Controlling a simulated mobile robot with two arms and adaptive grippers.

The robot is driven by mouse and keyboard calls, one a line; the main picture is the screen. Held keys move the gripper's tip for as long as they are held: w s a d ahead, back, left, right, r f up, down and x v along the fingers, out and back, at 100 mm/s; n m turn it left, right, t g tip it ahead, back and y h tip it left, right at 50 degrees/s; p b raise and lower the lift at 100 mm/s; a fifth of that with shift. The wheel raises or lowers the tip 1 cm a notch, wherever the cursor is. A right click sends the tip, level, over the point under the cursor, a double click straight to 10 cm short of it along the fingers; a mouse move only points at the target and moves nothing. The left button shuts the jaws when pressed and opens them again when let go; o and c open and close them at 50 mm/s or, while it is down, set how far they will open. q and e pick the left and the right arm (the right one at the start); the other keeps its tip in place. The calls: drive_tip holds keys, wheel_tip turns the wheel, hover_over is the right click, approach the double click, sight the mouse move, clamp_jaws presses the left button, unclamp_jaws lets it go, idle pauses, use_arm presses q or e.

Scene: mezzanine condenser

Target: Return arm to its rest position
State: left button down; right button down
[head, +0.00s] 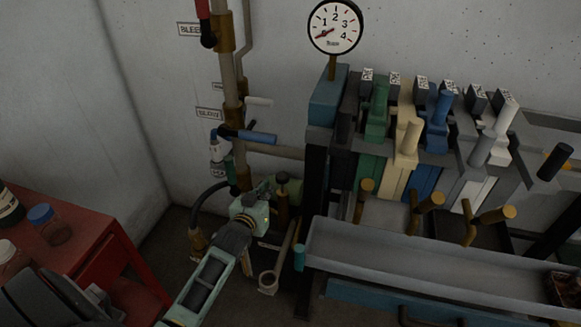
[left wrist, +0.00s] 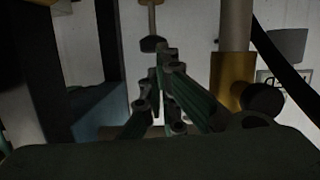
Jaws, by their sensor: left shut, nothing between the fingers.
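My left arm (head: 205,283) comes in from the bottom of the head view and reaches toward the pipework by the wall. Its gripper (head: 262,196) is beside the lower pipes and valves, left of the rack's dark post. In the left wrist view the green fingers of the left gripper (left wrist: 162,65) are together, with nothing seen between them. A pipe with a brass fitting (left wrist: 233,80) stands to their right, apart from them as far as I can tell. My right gripper is in neither view.
A vertical pipe (head: 231,85) carries a blue-handled valve (head: 247,135). A gauge (head: 335,27) tops the rack at right, above coloured levers (head: 408,140) and a grey trough (head: 400,262). A red table (head: 75,246) with jars stands at left. Bare floor shows between.

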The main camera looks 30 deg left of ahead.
use_arm(q)
drive_tip(key=s+d+f+m+g+h, duration=0.2)
drive_tip(key=s+d+f+g, duration=0.25)
drive_tip(key=s+d, duration=0.6)
drive_tip(key=s+d+r+m+g+h, duration=0.1)
drive_tip(key=s+d+m+g, duration=0.2)
drive_tip(key=s, duration=0.8)
drive_tip(key=s+d+r+g, duration=0.1)
drive_tip(key=s+d+g, duration=0.35)
drive_tip(key=s, duration=0.75)
wheel_tip(320, 180, down, 26)
drive_tip(key=s, duration=0.1)
drive_tip(key=s+a+f+g, duration=0.1)
drive_tip(key=s+a+f, duration=0.2)
drive_tip(key=s+f, duration=1.3)
drive_tip(key=shift+s+f+m+g, duration=0.2)
drive_tip(key=shift+s+m+g, duration=0.15)
drive_tip(key=shift+s, duration=0.3)
